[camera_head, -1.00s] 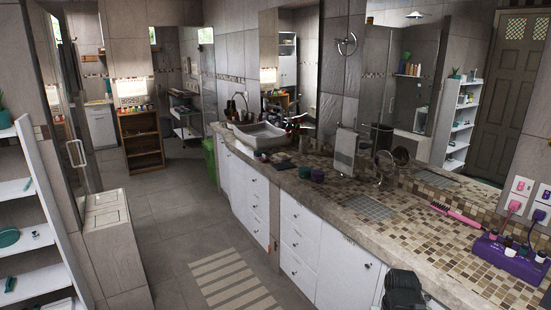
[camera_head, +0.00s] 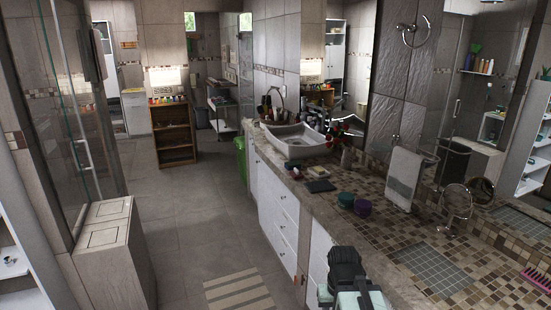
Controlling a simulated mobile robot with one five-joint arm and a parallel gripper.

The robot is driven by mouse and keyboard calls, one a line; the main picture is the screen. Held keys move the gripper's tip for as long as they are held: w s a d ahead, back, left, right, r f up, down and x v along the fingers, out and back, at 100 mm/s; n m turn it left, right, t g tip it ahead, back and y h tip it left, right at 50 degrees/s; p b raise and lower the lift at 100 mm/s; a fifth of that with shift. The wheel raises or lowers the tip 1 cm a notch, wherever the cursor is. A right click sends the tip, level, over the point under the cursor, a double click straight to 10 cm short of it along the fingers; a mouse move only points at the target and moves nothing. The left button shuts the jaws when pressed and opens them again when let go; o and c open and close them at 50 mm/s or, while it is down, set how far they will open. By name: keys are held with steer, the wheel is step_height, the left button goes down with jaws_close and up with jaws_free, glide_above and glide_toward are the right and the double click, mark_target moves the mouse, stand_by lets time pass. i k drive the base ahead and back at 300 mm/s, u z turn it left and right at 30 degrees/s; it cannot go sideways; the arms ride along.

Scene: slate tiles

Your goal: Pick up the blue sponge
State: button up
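I cannot pick out a blue sponge with certainty. A small dark flat square item (camera_head: 320,186) lies on the counter in front of the sink; at this size I cannot tell what it is. A lighter flat item (camera_head: 318,172) lies just behind it. My arm (camera_head: 345,268) shows at the bottom edge, black with pale teal parts, in front of the cabinets and short of the counter items. Its fingertips cannot be made out, so I cannot tell whether my gripper is open or holds anything.
The mosaic counter (camera_head: 385,232) runs along the right, with a white sink (camera_head: 293,141), two dark jars (camera_head: 346,200), a towel stand (camera_head: 403,178) and a round mirror (camera_head: 455,201). A box bench (camera_head: 104,240) stands left. The tiled floor (camera_head: 190,215) between is open, with a striped mat (camera_head: 238,292).

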mark_target(289, 166)
steer(key=u, duration=0.5)
steer(key=i, duration=2.2)
steer(key=u, duration=0.35)
steer(key=i, duration=1.2)
